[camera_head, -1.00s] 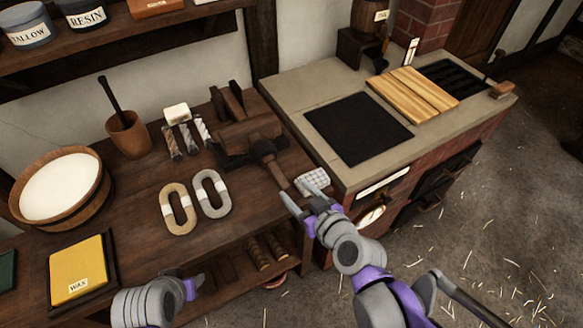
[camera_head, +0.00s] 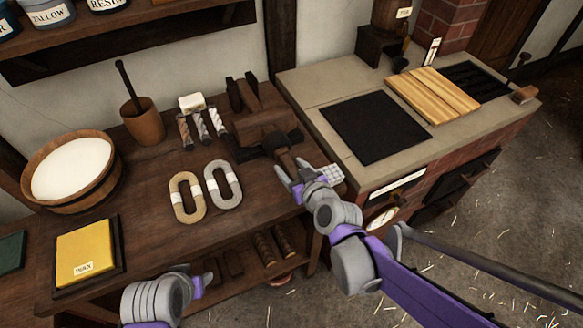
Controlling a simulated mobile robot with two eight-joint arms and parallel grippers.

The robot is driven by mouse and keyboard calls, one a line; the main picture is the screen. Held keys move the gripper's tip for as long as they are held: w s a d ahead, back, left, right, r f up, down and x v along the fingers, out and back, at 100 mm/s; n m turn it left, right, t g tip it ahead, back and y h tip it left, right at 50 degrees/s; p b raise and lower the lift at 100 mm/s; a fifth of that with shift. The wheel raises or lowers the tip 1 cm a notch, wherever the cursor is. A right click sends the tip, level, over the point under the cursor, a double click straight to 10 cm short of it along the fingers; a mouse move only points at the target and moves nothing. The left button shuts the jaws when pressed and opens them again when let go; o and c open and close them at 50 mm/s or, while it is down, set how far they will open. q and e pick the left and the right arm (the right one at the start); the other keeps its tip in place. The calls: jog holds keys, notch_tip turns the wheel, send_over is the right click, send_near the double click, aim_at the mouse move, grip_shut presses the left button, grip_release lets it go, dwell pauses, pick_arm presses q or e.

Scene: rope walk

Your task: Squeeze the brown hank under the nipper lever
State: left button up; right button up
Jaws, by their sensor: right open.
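The brown hank (camera_head: 186,212), a tan oval coil with a white band, lies flat on the dark wooden bench (camera_head: 146,228). The nipper (camera_head: 262,127) is a dark wooden block device at the back right of the bench. Its lever (camera_head: 287,157) slants down toward the front. The hank lies left of the nipper, not under the lever. My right gripper (camera_head: 289,176) is open, its fingers at the lever's front end; whether they touch it I cannot tell. My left gripper (camera_head: 207,284) is low at the bench's front edge, its fingers mostly hidden.
A grey hank (camera_head: 237,187) lies just right of the brown one. Several small twisted rope samples (camera_head: 201,126), a mortar (camera_head: 143,124), a white-filled tub (camera_head: 110,181) and a wax block (camera_head: 85,248) stand around. A stone-topped stove (camera_head: 350,170) stands right.

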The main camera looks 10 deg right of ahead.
grip_shut()
dwell(1.4)
